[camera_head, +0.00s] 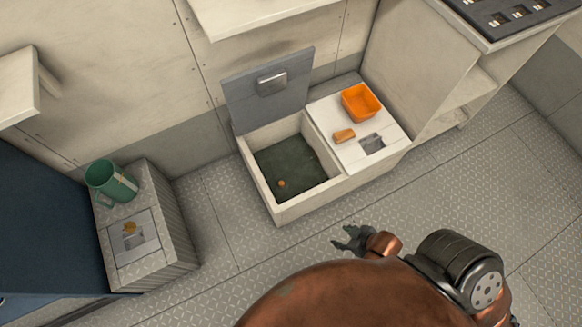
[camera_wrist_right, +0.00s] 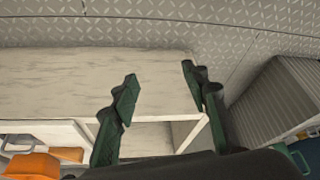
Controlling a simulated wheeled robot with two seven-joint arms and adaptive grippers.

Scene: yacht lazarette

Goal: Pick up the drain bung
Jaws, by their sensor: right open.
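A small round orange-brown object (camera_head: 282,184), which looks like the drain bung, lies on the dark floor of the open locker (camera_head: 286,212). It is too small to make out in detail. My right gripper (camera_head: 345,240) is open and empty, in front of the locker and to the right of the small object in the head view. The right wrist view shows its two dark green fingers (camera_wrist_right: 158,82) spread apart with nothing between them. My left gripper is not in view.
The grey locker lid (camera_head: 268,92) stands raised behind the opening. A ribbed box (camera_head: 165,215) with a green mug (camera_head: 110,183) stands left. The tread-plate floor is clear.

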